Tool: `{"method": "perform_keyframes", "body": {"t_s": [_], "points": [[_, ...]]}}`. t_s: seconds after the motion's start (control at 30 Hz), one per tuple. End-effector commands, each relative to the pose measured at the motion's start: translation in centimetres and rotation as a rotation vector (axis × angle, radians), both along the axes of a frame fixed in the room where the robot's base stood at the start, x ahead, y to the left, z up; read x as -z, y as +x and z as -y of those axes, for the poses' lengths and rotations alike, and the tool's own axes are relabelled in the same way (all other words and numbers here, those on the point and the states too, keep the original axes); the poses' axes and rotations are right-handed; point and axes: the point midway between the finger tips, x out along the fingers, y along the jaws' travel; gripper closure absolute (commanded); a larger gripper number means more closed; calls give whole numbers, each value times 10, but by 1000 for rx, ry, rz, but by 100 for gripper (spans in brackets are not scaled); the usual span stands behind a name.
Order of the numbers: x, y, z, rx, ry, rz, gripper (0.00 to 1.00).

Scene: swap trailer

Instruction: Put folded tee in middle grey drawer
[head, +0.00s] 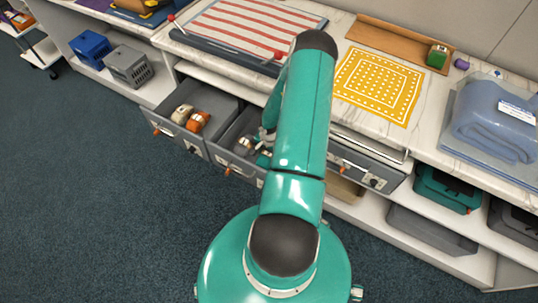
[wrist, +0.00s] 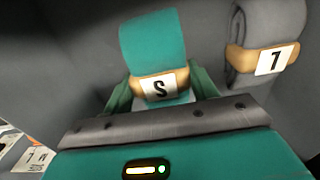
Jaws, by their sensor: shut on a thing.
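The folded tee (wrist: 152,42) is a teal roll with a tan band and a white card marked "S", in the wrist view. My gripper (wrist: 160,90) is shut on it, with a green finger on each side of the band. The middle grey drawer (head: 229,142) is pulled open in the head view, and my arm reaches down over it and hides its right part. The tee is inside grey walls in the wrist view; whether it touches the drawer floor I cannot tell.
A grey roll (wrist: 268,30) with a tan band lies just right of the tee; it also shows in the head view (head: 245,145). The left drawer (head: 159,118) is open with cream and orange rolls. The right drawer (head: 362,168) looks nearly shut. A yellow patterned cloth (head: 379,84) lies on the counter.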

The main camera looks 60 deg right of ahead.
Motion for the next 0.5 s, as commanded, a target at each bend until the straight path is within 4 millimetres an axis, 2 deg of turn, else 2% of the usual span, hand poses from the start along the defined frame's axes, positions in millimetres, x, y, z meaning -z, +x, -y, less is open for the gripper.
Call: {"method": "perform_keyframes", "body": {"t_s": [0.1,0.43,0.47,0.5], "points": [[15,0,0,-1,0,-2,68],[18,0,2,0,0,-1,68],[17,0,2,0,0,-1,38],[17,0,2,0,0,-1,31]]}}
